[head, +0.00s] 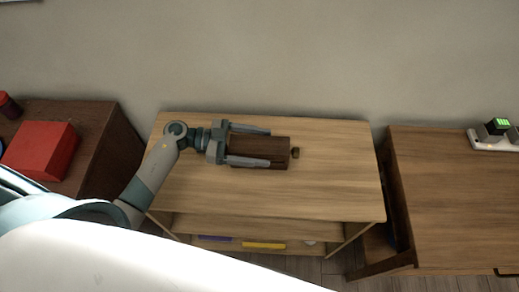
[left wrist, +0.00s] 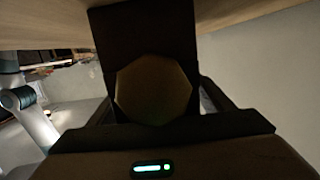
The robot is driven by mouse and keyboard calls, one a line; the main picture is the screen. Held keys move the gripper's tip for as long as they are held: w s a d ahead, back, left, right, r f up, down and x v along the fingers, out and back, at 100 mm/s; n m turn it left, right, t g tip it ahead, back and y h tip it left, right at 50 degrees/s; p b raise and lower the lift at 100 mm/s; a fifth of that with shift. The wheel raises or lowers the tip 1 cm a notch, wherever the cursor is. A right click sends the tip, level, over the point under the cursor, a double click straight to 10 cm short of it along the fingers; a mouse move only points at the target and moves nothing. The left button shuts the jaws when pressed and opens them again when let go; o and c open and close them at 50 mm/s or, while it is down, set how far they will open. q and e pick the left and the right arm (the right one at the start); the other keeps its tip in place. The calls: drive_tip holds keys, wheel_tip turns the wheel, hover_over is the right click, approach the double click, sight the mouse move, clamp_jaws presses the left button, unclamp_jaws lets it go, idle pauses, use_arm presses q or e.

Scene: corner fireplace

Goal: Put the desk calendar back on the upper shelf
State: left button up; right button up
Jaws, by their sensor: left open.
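A dark brown block-like thing (head: 277,144), perhaps the desk calendar, is on the top board of the light wooden shelf unit (head: 340,185). I see no pages or print on it. A small brown knob-like piece (head: 296,153) shows at its right end. My left gripper (head: 268,147) is open, with one finger on each side of the block. In the left wrist view the dark block (left wrist: 145,35) stands between the fingers, with a brownish eight-sided face (left wrist: 153,92) in front. I cannot tell whether the fingers touch it. My right gripper is out of view.
The lower shelf holds a yellow thing (head: 264,245) and a purple thing (head: 214,238). A red box (head: 42,149) sits on a dark cabinet at left. A wooden desk (head: 455,190) with a power strip (head: 490,140) stands at right. The top board's right part is bare.

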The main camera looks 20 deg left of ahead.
use_arm(q)
drive_tip(key=shift+c, duration=0.2)
idle(0.3)
drive_tip(key=c, duration=1.3)
drive_tip(key=shift+c, duration=0.2)
drive_tip(key=shift+r, duration=0.1)
wheel_tip(320, 180, up, 4)
drive_tip(key=shift+f+b, duration=0.15)
drive_tip(key=shift+b, duration=0.25)
drive_tip(key=d+r, duration=0.7)
drive_tip(key=d, duration=0.4)
drive_tip(key=shift+w+d, duration=0.35)
drive_tip(key=shift+d, duration=0.05)
